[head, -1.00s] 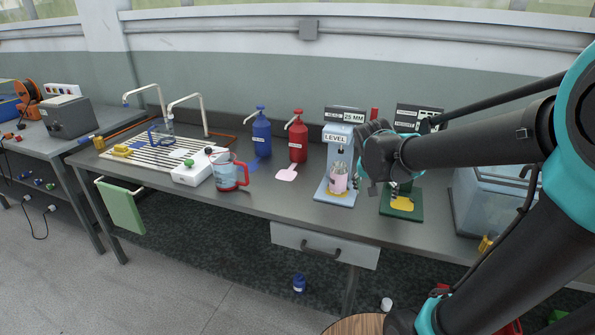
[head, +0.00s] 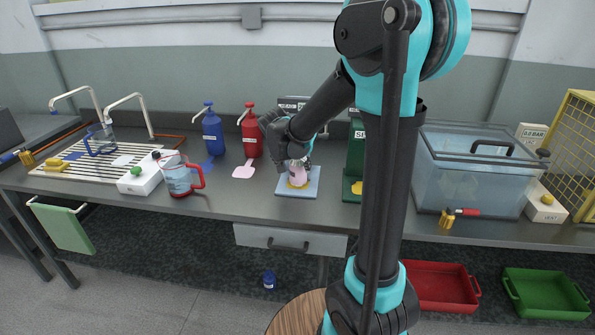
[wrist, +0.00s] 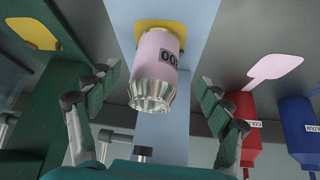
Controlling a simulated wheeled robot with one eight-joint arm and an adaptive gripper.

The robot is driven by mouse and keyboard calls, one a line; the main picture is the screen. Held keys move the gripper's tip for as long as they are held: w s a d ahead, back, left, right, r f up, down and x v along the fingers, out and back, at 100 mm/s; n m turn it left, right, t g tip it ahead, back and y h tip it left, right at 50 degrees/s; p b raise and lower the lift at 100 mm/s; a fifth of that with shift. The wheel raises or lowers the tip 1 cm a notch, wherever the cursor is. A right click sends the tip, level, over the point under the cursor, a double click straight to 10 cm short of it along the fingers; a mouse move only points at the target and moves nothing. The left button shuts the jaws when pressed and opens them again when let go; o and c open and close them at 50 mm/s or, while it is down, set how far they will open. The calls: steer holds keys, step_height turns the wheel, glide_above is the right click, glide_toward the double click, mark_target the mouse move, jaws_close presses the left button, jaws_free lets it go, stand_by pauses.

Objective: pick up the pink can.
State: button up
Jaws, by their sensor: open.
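The pink can (head: 297,174) stands on a yellow pad on the base of the light blue stand (head: 312,190). In the wrist view the pink can (wrist: 160,60) has a pink body with a dark number label and a silver, narrowed end towards me. My gripper (wrist: 158,90) is open, with one ribbed finger on each side of the can's silver end. No contact shows. In the head view my gripper (head: 302,160) is at the can and covers part of it, and my wrist hides much of the stand's upper part.
A green stand (head: 354,160) is close on the right, partly behind my arm. A red dispenser (head: 251,135) and a blue dispenser (head: 213,135) stand to the left, with a measuring jug (head: 180,178) beyond. A clear tank (head: 468,175) is at the right.

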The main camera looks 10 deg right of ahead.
mark_target(298, 172)
steer(key=shift+d+x, duration=0.15)
steer(key=shift+x, duration=1.6)
steer(key=shift+d+x, duration=0.1)
steer(key=shift+x, duration=1.65)
steer(key=shift+r, duration=0.15)
steer(key=c, duration=1.7)
steer(key=shift+r, duration=0.1)
